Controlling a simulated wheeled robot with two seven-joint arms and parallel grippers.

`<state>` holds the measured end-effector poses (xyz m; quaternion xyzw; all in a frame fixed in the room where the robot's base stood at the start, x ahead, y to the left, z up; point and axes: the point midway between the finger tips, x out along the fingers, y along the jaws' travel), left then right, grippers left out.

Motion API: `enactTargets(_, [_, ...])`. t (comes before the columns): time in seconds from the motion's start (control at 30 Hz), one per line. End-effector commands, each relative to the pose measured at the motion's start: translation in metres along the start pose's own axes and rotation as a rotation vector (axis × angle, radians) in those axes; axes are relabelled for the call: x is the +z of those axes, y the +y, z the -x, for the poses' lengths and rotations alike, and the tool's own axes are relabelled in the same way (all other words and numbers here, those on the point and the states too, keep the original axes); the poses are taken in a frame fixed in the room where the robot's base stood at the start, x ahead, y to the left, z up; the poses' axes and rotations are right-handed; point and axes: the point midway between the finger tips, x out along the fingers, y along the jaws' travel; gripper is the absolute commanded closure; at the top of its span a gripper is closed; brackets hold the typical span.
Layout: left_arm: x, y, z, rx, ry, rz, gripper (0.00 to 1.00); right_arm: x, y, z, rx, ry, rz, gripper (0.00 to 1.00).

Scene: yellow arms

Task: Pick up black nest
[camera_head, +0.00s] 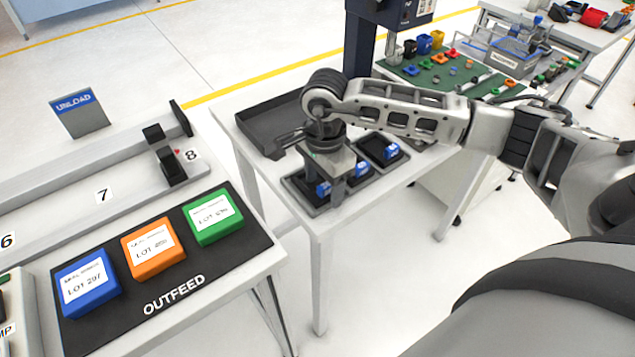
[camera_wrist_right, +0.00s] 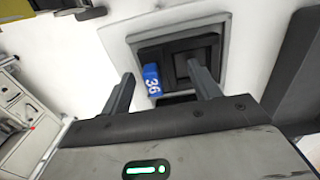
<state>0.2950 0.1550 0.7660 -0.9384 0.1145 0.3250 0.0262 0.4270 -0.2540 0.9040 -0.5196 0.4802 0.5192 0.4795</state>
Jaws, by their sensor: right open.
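Black nests with blue number tags lie in shallow dark trays on the white table in the head view. One black nest (camera_head: 383,148) lies uncovered in the rear right tray. The nearer ones are partly hidden by my right gripper (camera_head: 334,184), which points down over them. In the right wrist view a black nest (camera_wrist_right: 194,48) with a blue tag (camera_wrist_right: 152,80) marked 36 sits in a grey-rimmed tray (camera_wrist_right: 227,45). My right gripper (camera_wrist_right: 160,72) is open, its fingers apart and nothing visibly held. I cannot tell how high it is above the nest. My left gripper is out of view.
An empty dark tray (camera_head: 272,124) lies at the back left of the white table (camera_head: 300,205). At the left is an outfeed mat (camera_head: 115,270) with blue, orange and green lot boxes. A green-topped bench (camera_head: 478,80) with small parts stands behind.

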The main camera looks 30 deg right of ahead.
Motion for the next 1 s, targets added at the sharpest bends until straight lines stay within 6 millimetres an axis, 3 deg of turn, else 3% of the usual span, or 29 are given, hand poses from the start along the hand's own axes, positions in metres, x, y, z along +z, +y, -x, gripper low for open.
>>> enactTargets(0.1, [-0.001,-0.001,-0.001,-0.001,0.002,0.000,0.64,0.000,0.000,0.000,0.000,0.000,0.000,0.38])
enactTargets(0.3, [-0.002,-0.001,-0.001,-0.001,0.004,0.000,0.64,0.000,0.000,0.000,0.000,-0.001,0.000,0.93])
enactTargets(0.67, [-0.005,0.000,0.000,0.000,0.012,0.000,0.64,0.000,-0.001,0.004,-0.003,-0.001,-0.001,0.93])
enactTargets(0.9, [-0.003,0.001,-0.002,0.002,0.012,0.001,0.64,0.000,-0.002,0.032,-0.007,-0.001,-0.001,0.93])
enactTargets(1.0, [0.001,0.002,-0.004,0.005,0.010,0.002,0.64,-0.010,0.011,0.048,-0.006,0.002,-0.002,0.93])
